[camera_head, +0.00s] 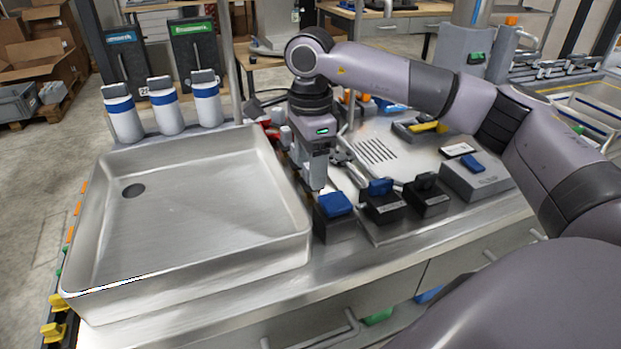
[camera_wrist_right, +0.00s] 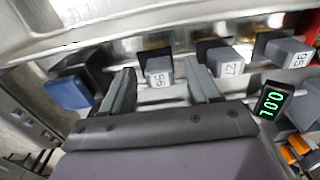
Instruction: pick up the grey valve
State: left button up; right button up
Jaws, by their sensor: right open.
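My right gripper (camera_head: 312,182) hangs pointing down beside the right wall of the steel sink, at the left end of the row of black units. In the right wrist view its fingers (camera_wrist_right: 160,68) are apart with nothing gripped. A grey block labelled 56 (camera_wrist_right: 158,72) shows between the fingertips; I cannot tell if they touch it. Similar grey blocks labelled 27 (camera_wrist_right: 229,63) and 95 (camera_wrist_right: 287,52) stand to its right on dark bases. I cannot tell which of them is the grey valve. My left gripper is not in view.
The steel sink (camera_head: 200,205) is empty. A black unit with a blue top (camera_head: 335,204) stands close to my gripper, with more black units (camera_head: 427,196) and a grey box (camera_head: 478,178) to the right. White bottles (camera_head: 165,108) stand behind the sink.

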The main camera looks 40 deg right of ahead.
jog(key=shift+f, duration=0.4)
jog(key=c, duration=1.1)
jog(key=shift+r, duration=0.15)
